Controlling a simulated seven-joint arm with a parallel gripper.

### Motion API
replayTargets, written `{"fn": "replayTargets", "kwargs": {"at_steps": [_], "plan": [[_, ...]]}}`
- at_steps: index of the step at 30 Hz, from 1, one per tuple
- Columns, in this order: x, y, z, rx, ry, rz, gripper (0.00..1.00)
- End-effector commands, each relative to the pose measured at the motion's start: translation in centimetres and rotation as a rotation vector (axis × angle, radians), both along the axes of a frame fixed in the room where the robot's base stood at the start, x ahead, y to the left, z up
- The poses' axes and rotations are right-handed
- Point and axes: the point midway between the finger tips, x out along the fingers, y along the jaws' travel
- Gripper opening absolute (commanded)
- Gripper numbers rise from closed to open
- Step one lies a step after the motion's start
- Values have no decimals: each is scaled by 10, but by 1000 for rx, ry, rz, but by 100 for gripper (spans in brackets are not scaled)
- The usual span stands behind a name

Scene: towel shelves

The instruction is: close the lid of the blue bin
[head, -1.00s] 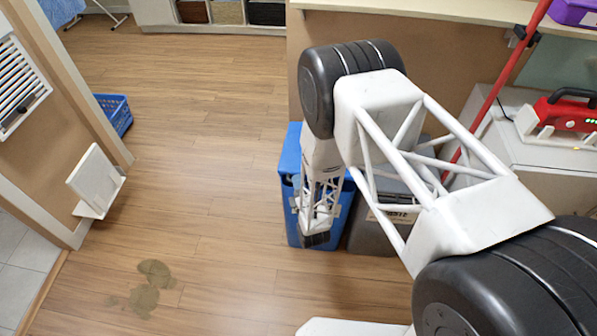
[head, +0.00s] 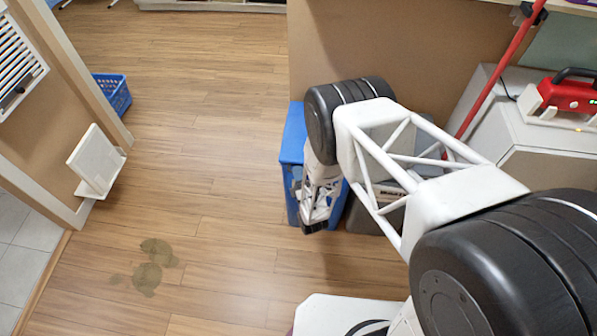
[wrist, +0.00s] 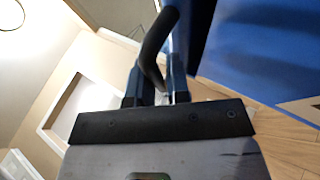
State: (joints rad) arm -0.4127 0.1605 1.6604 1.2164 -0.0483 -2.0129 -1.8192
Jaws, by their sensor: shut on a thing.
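The blue bin (head: 292,151) stands on the floor behind my arm, which hides much of its front and top. I cannot tell from the head view how its lid is set. My gripper (head: 313,227) points down in front of the bin. In the wrist view, my gripper (wrist: 154,88) is shut on a dark curved handle (wrist: 157,45) that shows between its fingers. What the handle joins is not clear. A broad blue surface (wrist: 265,45) of the bin fills the upper right of the wrist view, close beside the fingers.
A grey bin (head: 362,215) stands right against the blue bin. A counter panel (head: 390,50) rises behind them. A red device (head: 570,97) sits on a white cabinet at the right. Open wooden floor (head: 215,150) lies left, with a dark stain (head: 147,278) and a blue basket (head: 113,93).

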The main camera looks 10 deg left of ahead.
Motion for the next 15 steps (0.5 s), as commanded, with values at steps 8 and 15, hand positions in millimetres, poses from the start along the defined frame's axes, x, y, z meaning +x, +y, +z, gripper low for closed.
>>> {"fn": "replayTargets", "kwargs": {"at_steps": [8, 15], "plan": [[2, 1, -1, -3, 6, 0, 22], [1, 1, -2, -3, 8, 1, 22]]}}
